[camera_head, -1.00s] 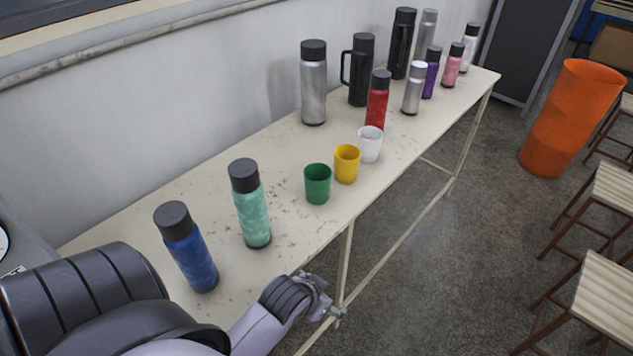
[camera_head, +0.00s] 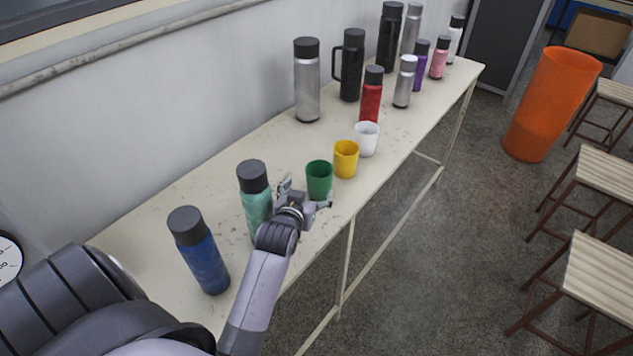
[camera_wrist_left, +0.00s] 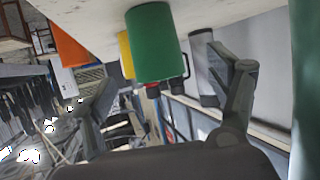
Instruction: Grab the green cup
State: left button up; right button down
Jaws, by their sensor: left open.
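The green cup (camera_head: 319,179) stands upright on the long narrow table, in front of the yellow cup (camera_head: 346,159). My left gripper (camera_head: 307,194) is right at the near side of the green cup, with its fingers spread. In the left wrist view the green cup (camera_wrist_left: 153,42) sits between the open fingers of my left gripper (camera_wrist_left: 168,95), beyond their tips or level with them; I cannot tell whether they touch. My right gripper is not in view.
A teal bottle (camera_head: 254,198) stands close to the left of my gripper, and a blue bottle (camera_head: 199,252) is nearer. A white cup (camera_head: 367,139), a red bottle (camera_head: 371,94) and several more bottles stand farther along the table (camera_head: 160,207). A wall runs behind it.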

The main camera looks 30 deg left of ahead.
aim_at(315, 183)
pick_arm(q)
jog(key=x, duration=0.4)
jog(key=shift+w+p, duration=0.1)
jog(key=shift+p, duration=0.2)
jog(key=shift+w+p, duration=0.35)
jog(key=shift+w, duration=0.15)
jog(key=p+x, duration=0.1)
jog(key=x, duration=0.2)
jog(key=shift+w+d+f, duration=0.1)
jog(key=shift+w+f, duration=0.05)
jog(key=shift+w, duration=0.05)
jog(key=shift+w+f, duration=0.2)
jog(key=shift+w, duration=0.15)
jog(key=c, duration=1.2)
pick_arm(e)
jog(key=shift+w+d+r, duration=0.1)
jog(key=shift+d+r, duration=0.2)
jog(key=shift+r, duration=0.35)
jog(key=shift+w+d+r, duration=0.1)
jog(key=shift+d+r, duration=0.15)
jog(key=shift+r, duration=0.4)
